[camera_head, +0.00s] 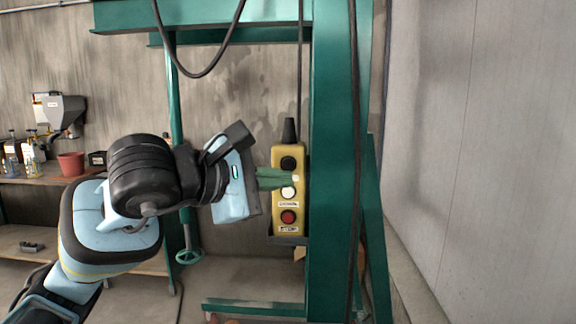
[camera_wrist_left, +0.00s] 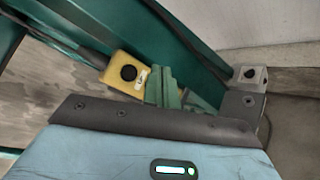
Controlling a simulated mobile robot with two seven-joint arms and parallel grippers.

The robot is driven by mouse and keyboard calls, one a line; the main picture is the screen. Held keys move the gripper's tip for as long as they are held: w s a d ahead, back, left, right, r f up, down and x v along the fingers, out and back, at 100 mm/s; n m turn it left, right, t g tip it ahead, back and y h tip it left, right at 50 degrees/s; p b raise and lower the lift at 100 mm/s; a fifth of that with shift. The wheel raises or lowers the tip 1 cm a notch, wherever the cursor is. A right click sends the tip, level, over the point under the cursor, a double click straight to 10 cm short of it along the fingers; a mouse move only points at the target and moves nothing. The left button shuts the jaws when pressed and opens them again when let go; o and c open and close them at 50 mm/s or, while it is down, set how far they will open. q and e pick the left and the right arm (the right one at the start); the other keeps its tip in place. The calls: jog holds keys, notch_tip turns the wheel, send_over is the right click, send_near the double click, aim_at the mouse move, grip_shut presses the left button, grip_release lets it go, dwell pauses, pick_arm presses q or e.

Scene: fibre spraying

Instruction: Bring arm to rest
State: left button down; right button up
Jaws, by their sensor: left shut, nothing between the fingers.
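My left arm comes in from the left in the head view. Its left gripper (camera_head: 276,178) has green fingers that are shut with nothing between them. The fingertips are in front of the yellow control box (camera_head: 276,157), near its white button (camera_head: 288,193); I cannot tell whether they touch it. The box has a black button (camera_head: 288,163) above and a red button (camera_head: 288,217) below. In the left wrist view the shut green fingers (camera_wrist_left: 162,84) overlap the yellow box (camera_wrist_left: 122,74), hiding its lower part. My right gripper is not in view.
The box hangs beside a green steel post (camera_head: 334,200) of a frame. A shelf (camera_head: 40,176) with bottles, a red pot (camera_head: 71,163) and a grey hopper (camera_head: 62,108) stands at the left. A bare grey wall (camera_head: 480,150) closes the right side.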

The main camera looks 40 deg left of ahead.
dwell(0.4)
pick_arm(q)
jog(key=s+d+f+n+g+h+p, duration=0.1)
jog(key=s+d+f+n+g+h, duration=0.2)
jog(key=d+f+h, duration=0.45)
jog(key=s+d+f+n+g+h, duration=0.1)
jog(key=d+f+n+g+h, duration=0.1)
jog(key=d+f+g+h, duration=0.5)
jog(key=s+a+f+n+t+y+p, duration=0.1)
jog(key=s+a+f+n+t+y, duration=0.15)
jog(key=f+n+t+y, duration=0.85)
jog(key=s+a+f+n+t+y+p, duration=0.15)
jog(key=a+f+n, duration=0.25)
jog(key=f+n, duration=1.55)
jog(key=s+d+f+n+g+y, duration=0.1)
jog(key=s+f+n+g+y, duration=0.2)
jog(key=s+f+n+g, duration=0.5)
jog(key=s+f+n, duration=0.4)
jog(key=s+f, duration=0.3)
jog(key=s, duration=0.4)
jog(key=shift+s+d+f+n+g, duration=0.2)
jog(key=shift+s+f+n+g, duration=0.05)
jog(key=shift+n+g, duration=0.1)
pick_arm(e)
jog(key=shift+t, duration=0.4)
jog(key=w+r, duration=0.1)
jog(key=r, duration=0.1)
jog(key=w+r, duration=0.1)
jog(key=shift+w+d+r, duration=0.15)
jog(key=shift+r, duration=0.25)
